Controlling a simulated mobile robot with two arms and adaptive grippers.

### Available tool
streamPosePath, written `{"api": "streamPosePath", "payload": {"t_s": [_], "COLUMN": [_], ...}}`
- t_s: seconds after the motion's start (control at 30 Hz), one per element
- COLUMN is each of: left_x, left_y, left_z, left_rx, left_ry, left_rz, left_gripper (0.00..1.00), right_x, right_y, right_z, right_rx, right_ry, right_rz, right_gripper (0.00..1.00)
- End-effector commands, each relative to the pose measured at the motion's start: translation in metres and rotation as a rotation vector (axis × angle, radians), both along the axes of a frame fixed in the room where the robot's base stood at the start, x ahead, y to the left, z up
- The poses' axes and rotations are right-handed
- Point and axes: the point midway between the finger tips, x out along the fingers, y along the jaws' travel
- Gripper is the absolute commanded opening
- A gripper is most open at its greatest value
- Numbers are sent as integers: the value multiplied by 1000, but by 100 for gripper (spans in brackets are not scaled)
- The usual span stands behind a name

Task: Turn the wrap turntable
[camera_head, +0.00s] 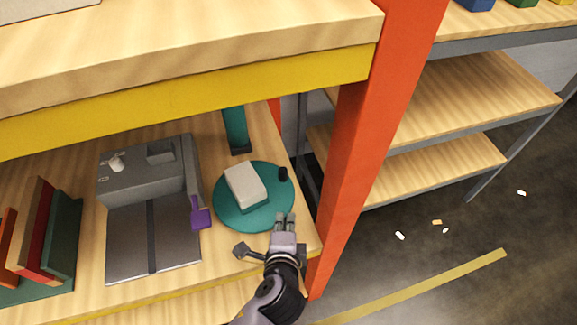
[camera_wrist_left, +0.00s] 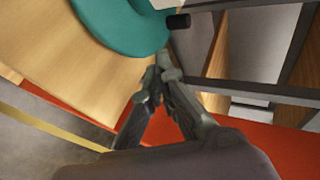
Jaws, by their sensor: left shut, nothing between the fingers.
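The wrap turntable is a round teal disc (camera_head: 228,213) on the wooden shelf in the head view. A pale block (camera_head: 246,184) lies on it, and a small black peg (camera_head: 283,174) stands at its right edge. My left gripper (camera_head: 285,218) is shut and empty at the disc's front right edge; I cannot tell whether it touches. In the left wrist view the teal disc (camera_wrist_left: 115,25) and black peg (camera_wrist_left: 178,22) lie beyond the shut fingertips (camera_wrist_left: 160,75). My right gripper is not in view.
A grey machine (camera_head: 140,180) with a purple lever (camera_head: 201,214) stands left of the disc. A teal post (camera_head: 235,130) rises behind it. An orange upright (camera_head: 365,130) stands close on the right, and a yellow beam (camera_head: 200,97) crosses above. Books (camera_head: 45,235) stand far left.

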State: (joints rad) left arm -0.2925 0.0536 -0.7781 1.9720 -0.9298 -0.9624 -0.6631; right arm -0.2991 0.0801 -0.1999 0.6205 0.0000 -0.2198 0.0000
Motion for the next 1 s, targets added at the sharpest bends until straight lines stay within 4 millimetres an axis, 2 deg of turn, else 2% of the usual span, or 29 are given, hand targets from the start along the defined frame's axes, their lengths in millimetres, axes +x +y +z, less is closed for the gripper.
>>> {"api": "streamPosePath", "payload": {"t_s": [0.13, 0.23, 0.7, 0.8, 1.0], "left_x": [4, 15, 90, 106, 123], "left_y": [-1, 0, -2, -3, -3], "left_z": [-1, -6, -50, -46, -49], "left_rx": [2, 4, 3, 1, 1], "left_ry": [-2, -2, -1, -3, -2], "left_rz": [0, 0, 1, 0, -1], "left_gripper": [0, 0, 0, 0, 0], "right_x": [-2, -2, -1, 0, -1], "right_y": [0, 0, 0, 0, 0], "right_z": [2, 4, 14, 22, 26], "right_rx": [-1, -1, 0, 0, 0], "right_ry": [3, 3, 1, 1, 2], "right_rz": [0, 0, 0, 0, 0], "right_gripper": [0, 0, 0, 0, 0]}}
